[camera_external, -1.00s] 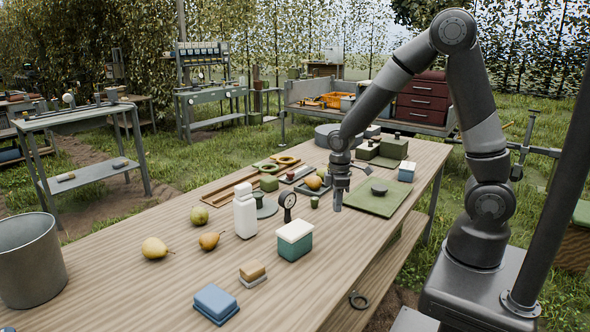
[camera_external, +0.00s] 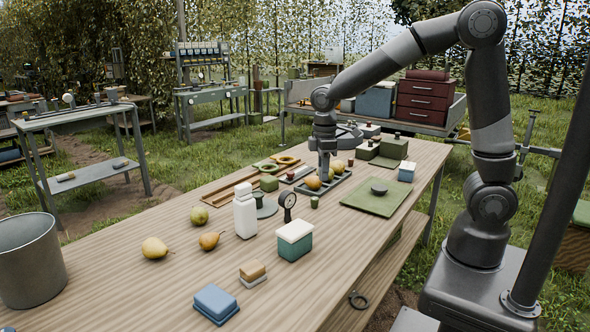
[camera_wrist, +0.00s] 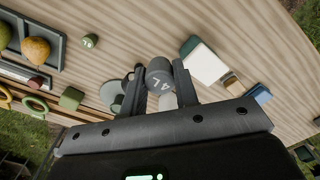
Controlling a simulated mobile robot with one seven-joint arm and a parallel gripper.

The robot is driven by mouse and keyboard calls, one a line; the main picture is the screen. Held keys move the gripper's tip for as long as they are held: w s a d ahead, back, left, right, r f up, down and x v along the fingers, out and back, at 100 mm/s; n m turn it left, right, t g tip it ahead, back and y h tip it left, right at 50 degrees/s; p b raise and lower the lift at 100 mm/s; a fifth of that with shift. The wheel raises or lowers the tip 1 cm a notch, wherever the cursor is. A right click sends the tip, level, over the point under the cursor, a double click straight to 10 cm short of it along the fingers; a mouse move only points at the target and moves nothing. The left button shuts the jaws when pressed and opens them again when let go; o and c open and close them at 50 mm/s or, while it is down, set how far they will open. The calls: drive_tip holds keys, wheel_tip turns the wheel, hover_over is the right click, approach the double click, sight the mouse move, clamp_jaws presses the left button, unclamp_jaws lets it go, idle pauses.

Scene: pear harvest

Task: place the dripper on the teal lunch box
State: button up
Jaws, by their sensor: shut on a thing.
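My gripper (camera_external: 322,176) hangs above the far half of the wooden table, in front of the dark tray. The teal lunch box (camera_external: 294,247) with a white lid stands on the table, nearer the outside camera than my gripper. It also shows in the wrist view (camera_wrist: 211,65), right of the held dripper and apart from it.
A small green piece marked "8 L" (camera_wrist: 88,41) stands near the dark tray of pears (camera_wrist: 58,60). A blue box (camera_external: 215,303) and loose pears (camera_external: 155,248) are nearer the outside camera.

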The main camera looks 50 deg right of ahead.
hover_over(295, 228)
wheel_tip(295, 228, down, 6)
drive_tip(key=shift+f, duration=2.2)
drive_tip(key=o, duration=0.9)
drive_tip(key=shift+f, duration=0.1)
drive_tip(key=shift+o, duration=0.2)
